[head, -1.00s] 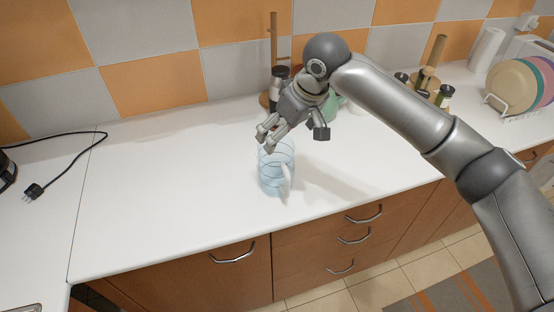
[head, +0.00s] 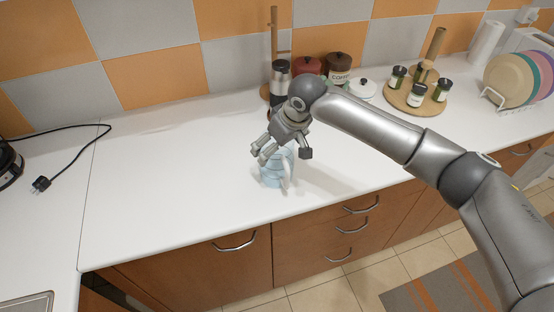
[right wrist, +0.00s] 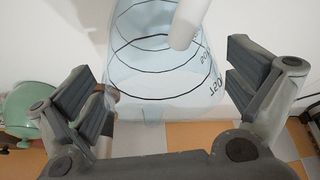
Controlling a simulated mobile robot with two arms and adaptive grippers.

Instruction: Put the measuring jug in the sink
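The measuring jug (head: 277,174) is clear light blue with dark marking rings and a pale handle. It stands upright on the white counter near its front edge. My right gripper (head: 281,152) is open just above the jug's top, pointing down. In the right wrist view the jug (right wrist: 160,75) lies between the spread fingers, with a gap on each side, and its handle (right wrist: 187,24) points toward the camera. A metal-rimmed corner (head: 28,302) shows at the bottom left; it may be the sink, but too little shows to tell. My left gripper is not in view.
The counter left of the jug is clear (head: 170,180). A black cable with a plug (head: 41,184) lies at the far left. Canisters (head: 339,67), a round board of jars (head: 405,98) and a plate rack (head: 510,105) stand along the back and right.

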